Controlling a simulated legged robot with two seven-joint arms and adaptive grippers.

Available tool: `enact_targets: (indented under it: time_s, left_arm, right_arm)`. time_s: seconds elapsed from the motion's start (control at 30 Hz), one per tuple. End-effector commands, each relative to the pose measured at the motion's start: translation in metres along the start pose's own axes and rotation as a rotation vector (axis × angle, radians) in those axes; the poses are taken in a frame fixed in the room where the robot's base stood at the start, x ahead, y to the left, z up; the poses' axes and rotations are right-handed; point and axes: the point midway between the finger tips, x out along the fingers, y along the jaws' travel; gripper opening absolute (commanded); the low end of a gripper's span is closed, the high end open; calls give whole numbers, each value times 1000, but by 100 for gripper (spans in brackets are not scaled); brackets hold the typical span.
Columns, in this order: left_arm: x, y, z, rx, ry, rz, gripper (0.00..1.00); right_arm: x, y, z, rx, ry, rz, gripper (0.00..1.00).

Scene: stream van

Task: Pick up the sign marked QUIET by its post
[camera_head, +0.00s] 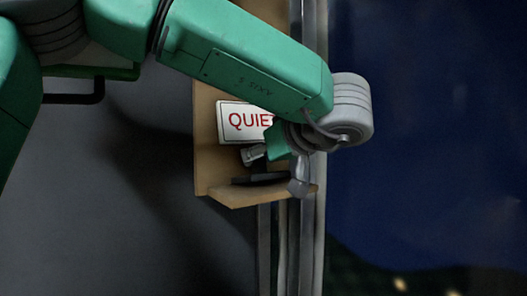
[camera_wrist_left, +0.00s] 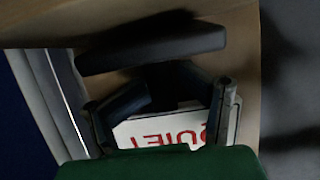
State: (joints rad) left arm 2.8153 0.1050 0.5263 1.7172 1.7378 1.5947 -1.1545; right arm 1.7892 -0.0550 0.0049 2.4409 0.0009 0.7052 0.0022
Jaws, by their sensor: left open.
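The white sign with red QUIET lettering (camera_head: 234,123) stands on a small wooden shelf, its right part hidden behind my left arm. Its black base (camera_head: 259,180) rests on the shelf board. In the left wrist view the sign (camera_wrist_left: 160,130) appears upside down, with the black base (camera_wrist_left: 150,49) above and the dark post (camera_wrist_left: 172,83) between. My left gripper (camera_head: 276,168) is open in front of the post, below the panel. In the left wrist view its fingers (camera_wrist_left: 172,98) lie on either side of the post; contact cannot be told. My right gripper is not in view.
The wooden shelf (camera_head: 243,197) has a back board (camera_head: 205,160) behind the sign and a narrow ledge. Metal rails (camera_head: 308,235) run vertically beside it. A dark blue window area lies to the right, a grey wall to the left.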

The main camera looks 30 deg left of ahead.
Motion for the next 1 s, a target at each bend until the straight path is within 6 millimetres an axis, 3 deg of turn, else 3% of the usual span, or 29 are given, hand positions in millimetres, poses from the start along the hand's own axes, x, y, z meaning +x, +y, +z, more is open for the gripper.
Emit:
enact_targets:
  time_s: [0.47,1.0]
  left_arm:
    - [-18,2,1,1,5,5,45]
    - [-117,2,6,1,4,7,45]
  right_arm:
    - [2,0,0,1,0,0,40]
    - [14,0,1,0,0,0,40]
